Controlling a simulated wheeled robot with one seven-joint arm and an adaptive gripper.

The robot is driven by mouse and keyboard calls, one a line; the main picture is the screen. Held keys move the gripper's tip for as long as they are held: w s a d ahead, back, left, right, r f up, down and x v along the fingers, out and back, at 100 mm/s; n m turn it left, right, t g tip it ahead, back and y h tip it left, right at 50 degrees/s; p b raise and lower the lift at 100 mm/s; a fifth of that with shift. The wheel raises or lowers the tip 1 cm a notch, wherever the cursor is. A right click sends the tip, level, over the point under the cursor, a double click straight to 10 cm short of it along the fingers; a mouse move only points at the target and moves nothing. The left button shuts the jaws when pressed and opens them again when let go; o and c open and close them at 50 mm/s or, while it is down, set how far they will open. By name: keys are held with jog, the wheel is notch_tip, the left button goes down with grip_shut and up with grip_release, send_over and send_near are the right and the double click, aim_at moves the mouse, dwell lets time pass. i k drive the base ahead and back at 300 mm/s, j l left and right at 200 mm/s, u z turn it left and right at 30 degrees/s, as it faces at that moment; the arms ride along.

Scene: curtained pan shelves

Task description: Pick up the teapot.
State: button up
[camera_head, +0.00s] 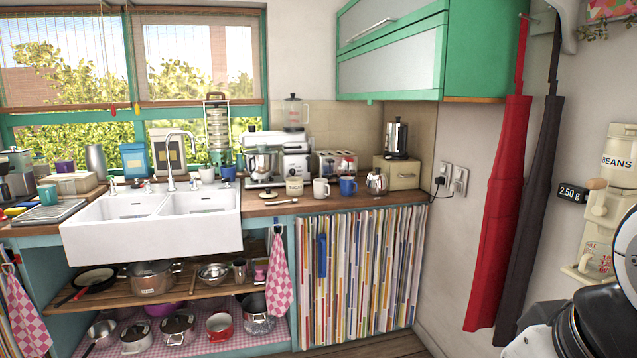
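A small, shiny, silver-grey teapot (376,183) stands upright on the wooden counter near its right end. It is to the right of the blue mug and in front of the beige box. Parts of my own arm, white and black, fill the lower right corner, far from the teapot. I cannot make out gripper fingers there. Nothing touches the teapot from my side.
A blue mug (348,186), a white mug (321,188) and a toaster (336,163) stand near the teapot. A beige box (397,172) bearing a coffee maker (396,138) is behind it. A green cabinet (393,52) hangs above. Red and dark aprons (500,190) hang at right.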

aim_at(377, 183)
jog(key=i+j+u, duration=0.15)
jog(key=i, duration=0.55)
jog(key=i+j+u, duration=0.2)
jog(key=i, duration=0.55)
jog(key=i+j+z, duration=0.1)
jog(key=i+z, duration=0.3)
jog(key=i+j+z, duration=0.15)
jog(key=i+z, duration=0.15)
jog(key=z, duration=0.15)
jog(key=i+j+z, duration=0.55)
jog(key=z, duration=0.25)
jog(key=j, duration=0.1)
